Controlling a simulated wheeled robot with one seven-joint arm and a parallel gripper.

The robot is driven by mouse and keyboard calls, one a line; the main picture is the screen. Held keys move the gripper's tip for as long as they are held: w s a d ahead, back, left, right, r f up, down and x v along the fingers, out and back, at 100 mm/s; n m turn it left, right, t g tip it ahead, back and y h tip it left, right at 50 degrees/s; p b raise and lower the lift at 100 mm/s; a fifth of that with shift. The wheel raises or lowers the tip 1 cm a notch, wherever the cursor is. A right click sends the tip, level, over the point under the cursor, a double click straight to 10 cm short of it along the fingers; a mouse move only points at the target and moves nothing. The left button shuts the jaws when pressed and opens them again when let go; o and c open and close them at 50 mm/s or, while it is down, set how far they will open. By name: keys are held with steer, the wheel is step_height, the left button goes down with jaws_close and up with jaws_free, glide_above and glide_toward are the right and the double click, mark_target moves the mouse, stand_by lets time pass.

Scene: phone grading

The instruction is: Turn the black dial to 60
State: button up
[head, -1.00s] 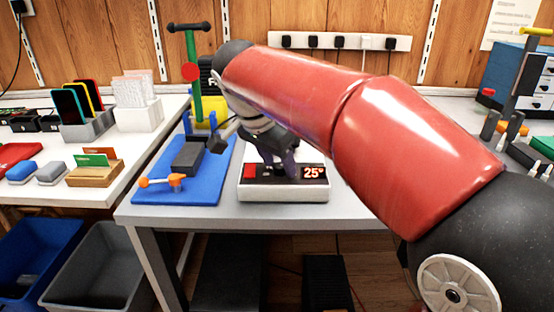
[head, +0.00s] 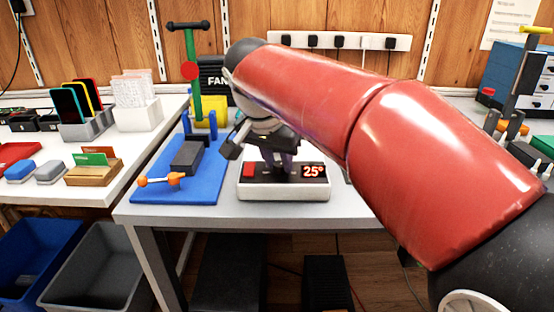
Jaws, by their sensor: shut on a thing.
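A white box with a dark top (head: 283,194) stands on the grey table, right of the blue mat. It has a red switch (head: 249,171) at its left and a lit display (head: 314,171) at its right that reads 25°. My gripper (head: 281,172) points down onto the middle of the box's top, between the switch and the display. Its fingers are shut around the spot where the black dial sits. The dial itself is hidden by the fingers.
A blue mat (head: 150,192) beside the box carries a dark block (head: 187,155) and an orange-handled tool (head: 162,180). A green post (head: 193,75) stands behind it. A black box marked FAN (head: 214,80) is at the back. Grey and blue bins stand below left.

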steer(key=n+y, duration=0.1)
steer(key=n, duration=0.2)
steer(key=shift+d+n+t, duration=0.15)
steer(key=shift+n+t, duration=0.15)
steer(key=n+y, duration=0.2)
steer(key=n, duration=0.1)
steer(key=shift+d+n, duration=0.15)
steer(key=shift+n, duration=0.15)
steer(key=n+y, duration=0.1)
steer(key=n, duration=0.2)
steer(key=n+g+y+p, duration=0.1)
steer(key=n, duration=0.2)
steer(key=shift+d+n, duration=0.2)
steer(key=shift+n, duration=0.1)
steer(key=n, duration=0.2)
steer(key=n+g+y+p, duration=0.1)
steer(key=n, duration=0.1)
steer(key=n+g, duration=0.1)
steer(key=n, duration=0.1)
steer(key=shift+w+d+y+p, duration=0.15)
steer(key=shift+w+y+p, duration=0.1)
steer(key=shift+y+p, duration=0.05)
steer(key=n+g, duration=0.1)
steer(key=n, duration=0.3)
steer(key=n+g, duration=0.1)
steer(key=n, duration=0.1)
steer(key=shift+w+n+g, duration=0.25)
steer(key=shift+n+g, duration=0.05)
steer(key=o, duration=1)
